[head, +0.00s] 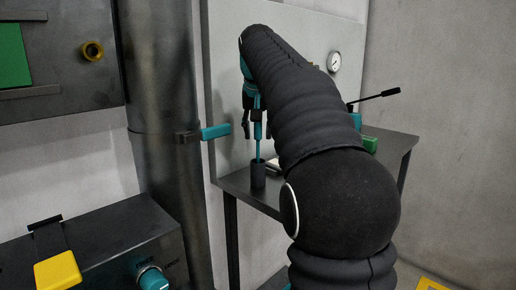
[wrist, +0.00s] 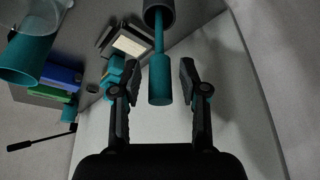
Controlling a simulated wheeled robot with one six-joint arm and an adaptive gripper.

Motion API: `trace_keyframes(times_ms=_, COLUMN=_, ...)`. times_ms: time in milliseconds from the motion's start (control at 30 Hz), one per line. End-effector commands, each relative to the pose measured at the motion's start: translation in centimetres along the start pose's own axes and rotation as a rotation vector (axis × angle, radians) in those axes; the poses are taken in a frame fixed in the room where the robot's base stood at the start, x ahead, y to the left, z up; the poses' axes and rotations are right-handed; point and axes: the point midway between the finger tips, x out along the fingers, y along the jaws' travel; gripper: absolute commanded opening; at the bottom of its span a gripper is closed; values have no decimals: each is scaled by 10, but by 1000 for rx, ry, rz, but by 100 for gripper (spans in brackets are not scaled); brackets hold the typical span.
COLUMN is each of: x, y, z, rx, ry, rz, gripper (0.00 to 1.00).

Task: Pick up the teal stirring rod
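The teal stirring rod stands upright in a dark cylindrical holder (head: 258,176) on the metal table. Its thin shaft (head: 257,149) shows above the holder in the head view. In the wrist view its thick teal handle (wrist: 160,82) lies between the two fingers of my gripper (wrist: 158,68), with a gap on each side. The holder (wrist: 158,12) is at the top of that view. My gripper (head: 257,124) is open and around the handle, above the holder in the head view. My arm hides much of the table behind it.
The table (head: 232,185) stands against a grey panel with a gauge (head: 334,62). A teal-handled lever (head: 215,132) juts from the pipe at left. The wrist view shows a teal vessel (wrist: 26,60), a blue box (wrist: 60,76) and a device with a pale face (wrist: 130,42).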

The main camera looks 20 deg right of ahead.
Motion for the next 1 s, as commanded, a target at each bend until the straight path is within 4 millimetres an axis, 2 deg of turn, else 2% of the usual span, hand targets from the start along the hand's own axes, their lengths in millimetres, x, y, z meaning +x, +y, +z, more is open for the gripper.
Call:
trace_keyframes(times_ms=33, x=0, y=0, z=0, rx=0, ry=0, rz=0, gripper=24)
trace_keyframes(times_ms=133, x=0, y=0, z=0, rx=0, ry=0, rz=0, gripper=0)
trace_keyframes(times_ms=633, x=-4, y=0, z=-2, rx=0, ry=0, rz=0, gripper=0)
trace_keyframes(times_ms=1000, x=-32, y=0, z=-15, rx=0, ry=2, rz=0, gripper=0)
